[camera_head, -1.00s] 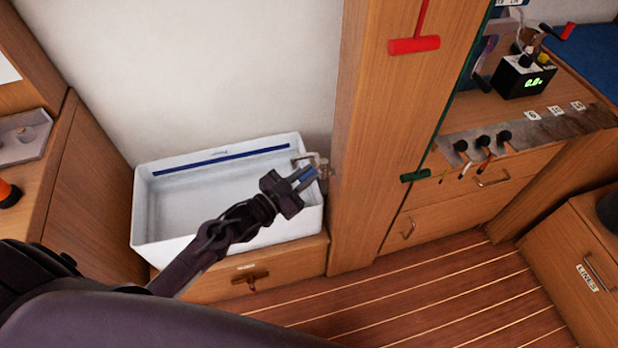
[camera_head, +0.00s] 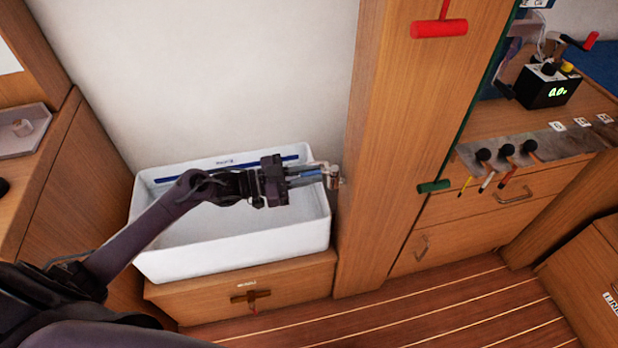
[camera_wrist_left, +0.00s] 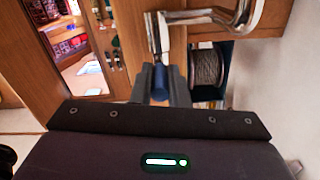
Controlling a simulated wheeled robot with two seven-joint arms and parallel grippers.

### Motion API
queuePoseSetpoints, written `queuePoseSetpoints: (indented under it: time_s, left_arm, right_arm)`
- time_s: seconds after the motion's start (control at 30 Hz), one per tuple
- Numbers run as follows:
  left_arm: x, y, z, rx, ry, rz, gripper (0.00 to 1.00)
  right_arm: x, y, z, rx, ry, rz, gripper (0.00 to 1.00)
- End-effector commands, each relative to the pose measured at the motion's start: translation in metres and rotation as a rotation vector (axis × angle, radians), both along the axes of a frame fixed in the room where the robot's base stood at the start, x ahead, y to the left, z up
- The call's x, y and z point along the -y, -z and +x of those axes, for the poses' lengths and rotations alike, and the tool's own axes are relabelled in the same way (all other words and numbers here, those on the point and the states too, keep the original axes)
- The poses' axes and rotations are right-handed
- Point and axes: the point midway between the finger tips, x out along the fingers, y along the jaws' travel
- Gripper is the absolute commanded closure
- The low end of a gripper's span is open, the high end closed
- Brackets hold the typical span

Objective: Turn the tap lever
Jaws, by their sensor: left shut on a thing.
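The chrome tap (camera_head: 334,178) is on the wooden panel at the right end of the white sink. It also shows in the left wrist view as a bent bright pipe (camera_wrist_left: 215,24). My left gripper (camera_head: 318,177) reaches across the sink from the left, its fingers pointing right at the tap. In the left wrist view the fingers (camera_wrist_left: 160,80) are shut on the tap lever (camera_wrist_left: 154,38). The fingers hide most of its gripped end. My right gripper is out of view.
The white sink (camera_head: 230,256) lies under my left arm, on a wooden cabinet (camera_head: 300,280). A tall wooden panel (camera_head: 385,130) with a red handle (camera_head: 439,28) and a green handle (camera_head: 434,186) stands just right of the tap. The striped floor in front is clear.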

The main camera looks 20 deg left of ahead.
Motion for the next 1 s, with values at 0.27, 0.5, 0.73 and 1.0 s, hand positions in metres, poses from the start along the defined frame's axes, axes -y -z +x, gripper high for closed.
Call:
queuePoseSetpoints:
  time_s: [0.27,0.5,0.73,1.0]
  left_arm:
    - [0.000,-0.001,0.000,0.002,0.002,-0.001,1.00]
    - [0.000,-0.001,0.000,0.002,0.002,-0.001,0.64]
    - [0.000,0.000,0.000,0.001,0.001,0.000,0.64]
    - [-0.024,0.001,-0.016,-0.002,0.001,0.003,0.64]
  right_arm:
    - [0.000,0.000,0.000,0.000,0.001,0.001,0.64]
    - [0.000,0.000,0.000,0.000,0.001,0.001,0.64]
    - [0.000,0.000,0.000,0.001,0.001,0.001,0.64]
    - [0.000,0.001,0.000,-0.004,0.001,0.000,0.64]
